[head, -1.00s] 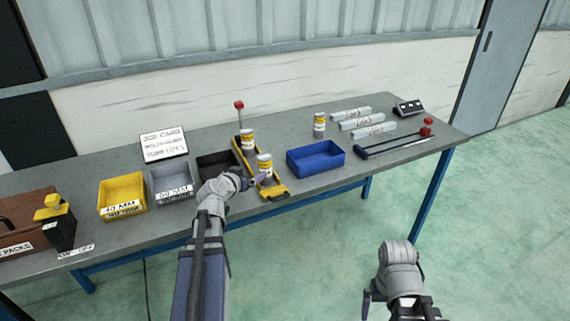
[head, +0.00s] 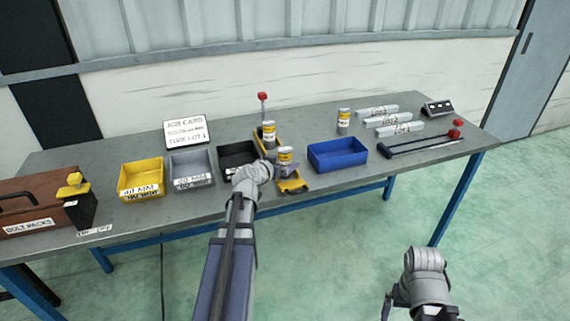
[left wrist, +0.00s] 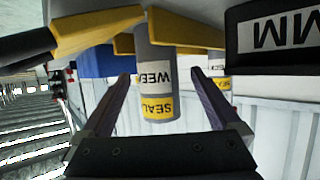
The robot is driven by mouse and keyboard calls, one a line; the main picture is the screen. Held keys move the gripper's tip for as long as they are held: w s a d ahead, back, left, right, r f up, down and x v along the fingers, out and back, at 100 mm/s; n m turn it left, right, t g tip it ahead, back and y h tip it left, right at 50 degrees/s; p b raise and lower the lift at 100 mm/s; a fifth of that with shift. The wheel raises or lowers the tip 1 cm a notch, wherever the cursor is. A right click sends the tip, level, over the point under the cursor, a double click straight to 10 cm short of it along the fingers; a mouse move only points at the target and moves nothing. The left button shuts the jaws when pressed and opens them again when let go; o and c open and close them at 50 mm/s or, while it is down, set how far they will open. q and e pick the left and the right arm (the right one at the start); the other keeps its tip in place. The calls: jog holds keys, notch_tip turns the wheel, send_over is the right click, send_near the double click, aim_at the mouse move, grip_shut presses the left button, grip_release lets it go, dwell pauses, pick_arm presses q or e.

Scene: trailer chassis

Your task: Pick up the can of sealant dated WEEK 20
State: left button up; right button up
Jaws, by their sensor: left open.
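Three yellow-and-white sealant cans stand on the bench. The front can (head: 286,158) and the one behind it (head: 269,134) are on a yellow rack (head: 293,186); another can (head: 344,121) stands apart behind the blue bin. My left gripper (head: 276,172) is open at the front can. In the left wrist view, which is upside down, the front can (left wrist: 157,80) shows between the open fingers (left wrist: 160,92), with "WEEK" and "SEAL" readable but its number not visible. A second can (left wrist: 213,80) is partly hidden behind a finger. My right gripper (head: 390,303) hangs low, away from the bench.
A black bin (head: 225,160) is just left of the rack; grey (head: 176,183) and yellow (head: 130,183) bins lie further left. A blue bin (head: 352,164) is close on the right. A red-knobbed post (head: 262,98) stands behind the cans. Labelled bars and a long tool are further right.

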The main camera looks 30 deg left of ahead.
pick_arm(q)
jog(key=x, duration=0.1)
jog(key=b+x, duration=0.1)
jog(key=x, duration=0.3)
jog(key=shift+w+r, duration=0.15)
jog(key=shift+r, duration=0.15)
jog(key=shift+d, duration=0.1)
jog(key=shift+c, duration=0.6)
grip_shut()
